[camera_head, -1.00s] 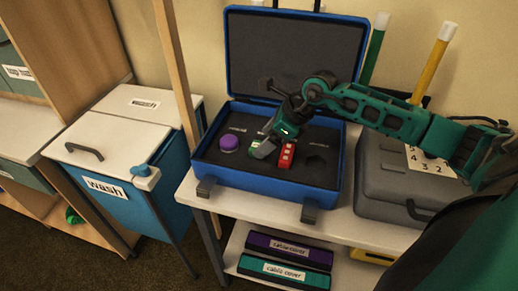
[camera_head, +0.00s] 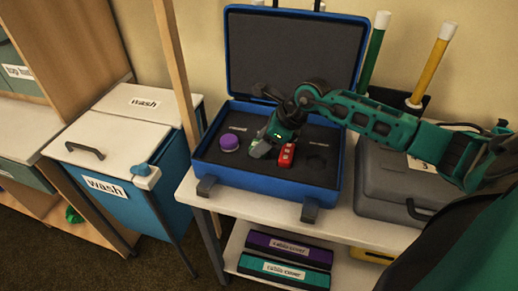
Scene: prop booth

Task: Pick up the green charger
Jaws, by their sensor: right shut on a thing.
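The green charger (camera_head: 256,151) is in the open blue case (camera_head: 265,177), mostly hidden by my gripper. My right gripper (camera_head: 263,147) reaches down into the case from the right and is shut on the green charger. I cannot tell whether the charger still touches the foam. A purple round item (camera_head: 229,143) sits in the foam to its left, and a red item (camera_head: 287,155) sits close on its right. My left gripper is not in view.
The case stands on a white table (camera_head: 345,222). A closed grey case (camera_head: 395,187) is to its right. Green (camera_head: 374,54) and yellow (camera_head: 428,70) tubes stand behind. Cable cover boxes (camera_head: 285,270) lie on the shelf below. A blue wash bin (camera_head: 125,195) stands left.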

